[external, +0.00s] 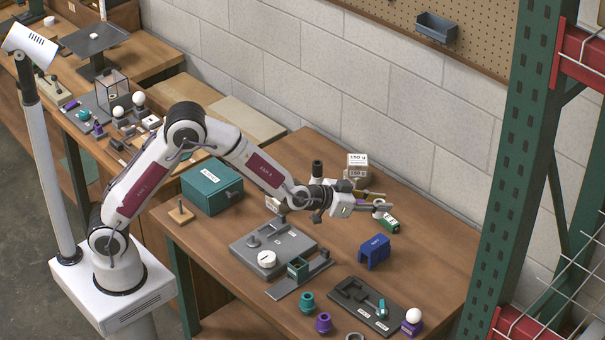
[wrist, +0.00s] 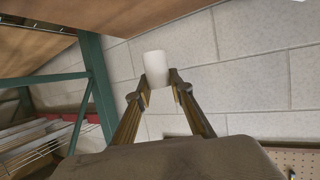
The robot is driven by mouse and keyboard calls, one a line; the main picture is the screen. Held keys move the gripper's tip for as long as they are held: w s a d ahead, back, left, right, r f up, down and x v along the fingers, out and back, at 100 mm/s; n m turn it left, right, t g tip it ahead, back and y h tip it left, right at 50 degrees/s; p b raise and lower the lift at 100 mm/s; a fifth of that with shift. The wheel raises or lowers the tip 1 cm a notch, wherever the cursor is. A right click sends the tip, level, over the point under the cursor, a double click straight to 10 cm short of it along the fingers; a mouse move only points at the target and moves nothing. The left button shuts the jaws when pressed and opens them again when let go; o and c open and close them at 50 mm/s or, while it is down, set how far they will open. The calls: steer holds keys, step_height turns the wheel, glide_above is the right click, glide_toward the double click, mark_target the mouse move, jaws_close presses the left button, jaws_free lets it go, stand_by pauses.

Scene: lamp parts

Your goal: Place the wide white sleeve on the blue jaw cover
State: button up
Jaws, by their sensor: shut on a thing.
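My gripper (external: 376,207) is stretched out over the right part of the workbench, turned sideways. In the wrist view my gripper (wrist: 160,84) is shut on the wide white sleeve (wrist: 157,66), a plain white cylinder sticking out past the fingertips. The sleeve is hard to make out in the external view. The blue jaw cover (external: 374,251) stands on the bench below and a little in front of my gripper, apart from it. The jaw cover is not seen in the wrist view.
A grey fixture plate (external: 262,262) with a white round part lies to the left. A dark tray (external: 352,318), teal and purple pieces and a white ball are at the front. A green part (external: 389,223) and stacked boxes (external: 357,168) are near my gripper. Bare wood surrounds the jaw cover.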

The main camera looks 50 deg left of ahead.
steer(key=shift+f, duration=0.1)
glide_above(376, 243)
steer(key=shift+a+f, duration=0.1)
steer(key=shift+f, duration=2.95)
steer(key=shift+f, duration=1.85)
steer(key=shift+f, duration=0.1)
steer(key=o, duration=1)
